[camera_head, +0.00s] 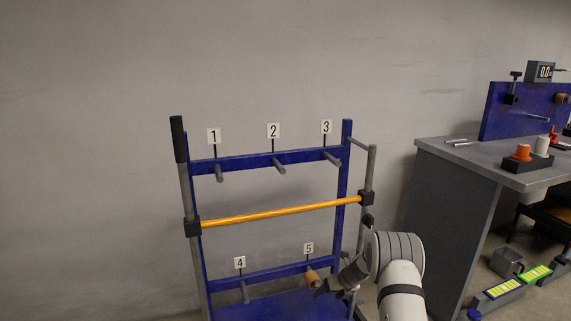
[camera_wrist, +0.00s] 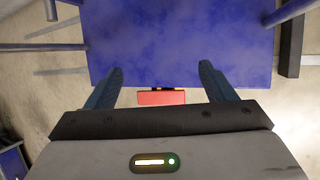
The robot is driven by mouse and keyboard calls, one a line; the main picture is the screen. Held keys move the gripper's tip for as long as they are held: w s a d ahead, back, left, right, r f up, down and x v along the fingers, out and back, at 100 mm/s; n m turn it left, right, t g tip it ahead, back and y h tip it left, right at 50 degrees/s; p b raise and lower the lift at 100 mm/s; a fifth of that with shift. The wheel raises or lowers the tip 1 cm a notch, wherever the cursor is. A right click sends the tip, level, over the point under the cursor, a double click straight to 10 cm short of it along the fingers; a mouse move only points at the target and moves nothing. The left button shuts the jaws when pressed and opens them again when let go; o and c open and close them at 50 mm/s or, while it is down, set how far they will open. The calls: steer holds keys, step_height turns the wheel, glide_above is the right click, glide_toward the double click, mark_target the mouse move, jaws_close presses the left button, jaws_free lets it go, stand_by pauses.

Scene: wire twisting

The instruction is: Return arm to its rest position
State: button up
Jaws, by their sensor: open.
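My gripper (camera_wrist: 160,76) is open and empty in the wrist view, its two fingers spread wide. A blue flat panel (camera_wrist: 180,40) lies beyond the fingertips. In the head view my arm reaches in at the lower right of the blue rack (camera_head: 250,160). The gripper end is near the rack's lower right corner, partly hidden by the arm. A brown spool (camera_head: 313,278) sits on peg 5 just left of the arm's end. Pegs 1, 2, 3 and 4 look empty.
An orange bar (camera_head: 280,212) crosses the rack. A grey workbench (camera_head: 480,158) stands at the right, carrying an orange spool (camera_head: 522,152) and a white spool (camera_head: 542,145). The wall behind the rack is bare.

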steer(key=s+a+r+n+h+p, duration=0.1)
steer(key=s+r+n+p, duration=0.4)
steer(key=r, duration=0.8)
steer(key=s+a+r+n+p, duration=0.1)
steer(key=s+r+n+p, duration=0.45)
steer(key=r, duration=0.75)
steer(key=s+a+r+n+h+p, duration=0.15)
steer(key=s+r+n, duration=0.5)
steer(key=r, duration=0.65)
steer(key=s+d+r+n+h+p, duration=0.1)
steer(key=s+r+n+p, duration=0.5)
steer(key=s, duration=0.8)
steer(key=s+d+r+n+h+p, duration=0.1)
steer(key=s+d+r+n+p, duration=0.1)
steer(key=s+r+n+p, duration=0.5)
steer(key=s+r+n, duration=0.3)
steer(key=s+r, duration=0.3)
steer(key=s, duration=0.1)
steer(key=shift+s+r+h, duration=0.3)
steer(key=shift+s+h, duration=0.05)
steer(key=shift+a, duration=0.1)
